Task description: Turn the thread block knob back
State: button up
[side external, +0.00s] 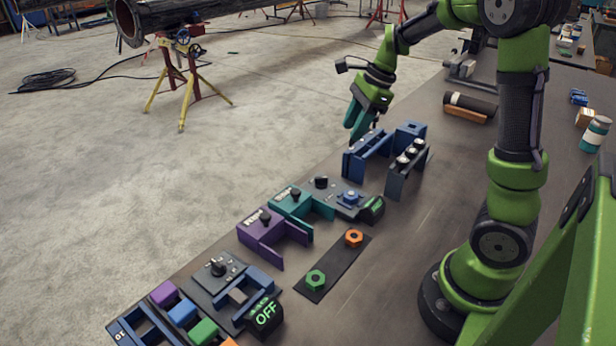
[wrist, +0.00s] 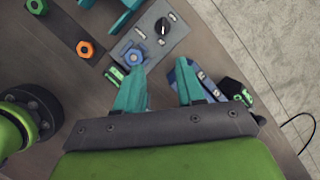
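A grey block (side external: 335,192) on the bench carries a black knob (side external: 321,182), a blue hex nut (side external: 349,197) and a small display with green marks (side external: 373,208). I take it as the thread block, though its label is too small to read. In the wrist view, the knob (wrist: 162,27) has a white pointer mark, and the blue nut (wrist: 133,55) sits nearer my fingers. My gripper (side external: 355,125) is raised above the bench, beyond this block near the blue rack. In the wrist view, its teal fingers (wrist: 159,90) are apart, with nothing held between them.
A blue rack (side external: 367,153) and dark stand with silver-topped pieces (side external: 408,168) are near my gripper. Teal (side external: 301,202) and purple (side external: 268,232) knobbed blocks stand nearby. Another knobbed panel (side external: 220,280) has an OFF display (side external: 265,314). Green (side external: 316,280) and orange (side external: 354,237) nuts lie on a dark strip.

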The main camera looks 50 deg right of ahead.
jog(key=m, duration=0.3)
send_near(322, 177)
jog(key=x, duration=0.8)
jog(key=shift+a+f, duration=0.1)
jog(key=shift+f, duration=0.15)
grip_shut()
